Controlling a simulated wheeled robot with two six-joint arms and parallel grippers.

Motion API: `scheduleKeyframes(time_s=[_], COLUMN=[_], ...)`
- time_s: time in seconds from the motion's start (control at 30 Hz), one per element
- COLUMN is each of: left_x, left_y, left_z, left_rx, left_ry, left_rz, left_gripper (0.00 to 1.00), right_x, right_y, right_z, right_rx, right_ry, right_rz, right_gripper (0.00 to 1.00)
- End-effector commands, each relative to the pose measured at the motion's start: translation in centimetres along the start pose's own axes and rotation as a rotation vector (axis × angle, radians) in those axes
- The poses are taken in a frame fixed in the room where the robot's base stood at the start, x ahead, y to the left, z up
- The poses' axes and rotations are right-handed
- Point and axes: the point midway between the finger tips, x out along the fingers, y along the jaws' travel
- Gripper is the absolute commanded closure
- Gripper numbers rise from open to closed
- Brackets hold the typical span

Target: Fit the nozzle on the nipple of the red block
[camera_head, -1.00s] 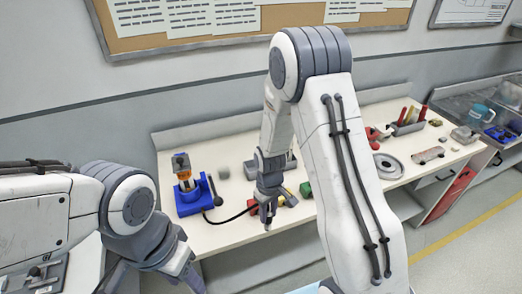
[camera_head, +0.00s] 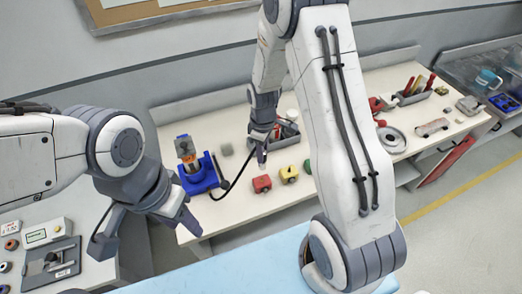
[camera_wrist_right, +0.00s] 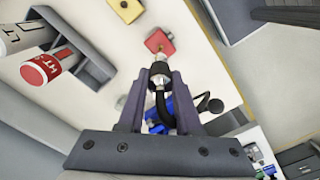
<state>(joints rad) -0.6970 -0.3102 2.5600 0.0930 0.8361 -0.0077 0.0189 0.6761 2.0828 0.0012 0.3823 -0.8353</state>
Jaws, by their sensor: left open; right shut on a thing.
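The red block (camera_head: 262,184) sits on the bench, and it also shows in the right wrist view (camera_wrist_right: 160,40). My right gripper (camera_head: 261,160) is shut on the nozzle (camera_wrist_right: 161,70), a metal tip with a black collar and a black hose. In the head view the gripper is above the block with a small gap. In the wrist view the nozzle tip points at the block's near corner, where the small nipple shows; I cannot tell if they touch. My left gripper (camera_head: 150,228) is open and empty, off the bench at the left.
A yellow block (camera_head: 289,174) and a green block (camera_head: 308,167) stand right of the red one. The blue device (camera_head: 198,176) stands left, the hose running towards it. A grey bin (camera_head: 285,137) is behind. The bench front is clear.

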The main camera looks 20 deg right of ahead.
Motion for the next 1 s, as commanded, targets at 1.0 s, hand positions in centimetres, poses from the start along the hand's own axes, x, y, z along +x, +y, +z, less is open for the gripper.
scheduleKeyframes(time_s=[1.0], left_x=[3.7], left_y=[-0.3], left_z=[0.2], left_rx=[-0.007], left_ry=[0.0], left_rz=[0.0], left_gripper=[0.5], right_x=[5.0], right_y=[-0.1], right_z=[-0.2], right_rx=[-0.003], right_ry=[0.0], right_rz=[0.0], right_gripper=[1.0])
